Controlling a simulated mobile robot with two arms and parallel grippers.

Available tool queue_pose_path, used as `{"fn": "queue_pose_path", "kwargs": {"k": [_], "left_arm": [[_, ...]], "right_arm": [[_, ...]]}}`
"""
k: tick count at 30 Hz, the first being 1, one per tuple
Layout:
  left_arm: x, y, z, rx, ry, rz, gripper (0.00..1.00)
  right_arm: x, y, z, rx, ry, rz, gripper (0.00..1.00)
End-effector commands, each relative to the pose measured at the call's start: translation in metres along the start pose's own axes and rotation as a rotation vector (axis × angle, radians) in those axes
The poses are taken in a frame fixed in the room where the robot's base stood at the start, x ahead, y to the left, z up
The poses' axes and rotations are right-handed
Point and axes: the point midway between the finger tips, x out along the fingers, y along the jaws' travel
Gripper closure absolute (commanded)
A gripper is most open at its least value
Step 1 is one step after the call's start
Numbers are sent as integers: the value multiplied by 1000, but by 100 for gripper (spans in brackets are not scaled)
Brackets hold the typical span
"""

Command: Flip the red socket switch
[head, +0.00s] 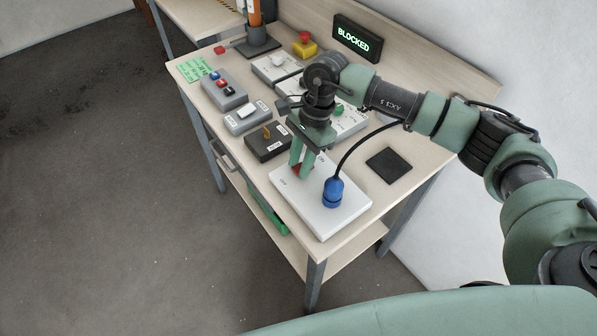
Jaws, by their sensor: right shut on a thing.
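The red socket switch (295,170) sits on the white socket panel (318,227) at the front of the table. Only a small red part of it shows between my gripper's fingers. My right gripper (300,170) points down over the panel, and its green fingers are shut on the red switch. A blue plug (333,192) stands upright in the same panel, just right of the gripper, with a black cable rising behind it. Which way the switch is tipped is hidden by the fingers. My left gripper is not in view.
A dark box with a yellow lever (267,143), a grey box with a white rocker (247,117) and a grey button box (225,91) stand left. A black pad (389,165) lies right. A yellow emergency stop (304,46) and a lit "BLOCKED" sign (357,39) are behind.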

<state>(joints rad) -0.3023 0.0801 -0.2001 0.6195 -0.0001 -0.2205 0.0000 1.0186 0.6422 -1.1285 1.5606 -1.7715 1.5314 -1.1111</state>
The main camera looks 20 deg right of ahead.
Motion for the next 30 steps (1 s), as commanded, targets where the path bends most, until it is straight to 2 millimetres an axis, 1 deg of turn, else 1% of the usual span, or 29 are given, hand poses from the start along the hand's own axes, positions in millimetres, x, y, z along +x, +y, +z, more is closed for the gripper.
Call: {"fn": "queue_pose_path", "kwargs": {"k": [1, 4, 10, 17, 18, 19, 20, 30], "left_arm": [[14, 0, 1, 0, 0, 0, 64], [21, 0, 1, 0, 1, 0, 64], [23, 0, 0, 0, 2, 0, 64], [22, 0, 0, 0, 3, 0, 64], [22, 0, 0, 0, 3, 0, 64], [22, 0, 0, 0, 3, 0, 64], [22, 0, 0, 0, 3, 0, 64], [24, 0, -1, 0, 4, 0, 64]], "right_arm": [[6, 0, -4, 3, -28, -1, 100], [3, 0, -4, 2, -72, -1, 100], [-2, 0, -3, -1, -104, -1, 100], [-2, 0, -2, -1, -103, -1, 100], [-2, 0, -2, -1, -103, -1, 62], [-2, 0, -2, -1, -103, -1, 53], [-2, 0, -2, -1, -103, -1, 51], [-5, 0, -3, -1, -101, -2, 51]]}}
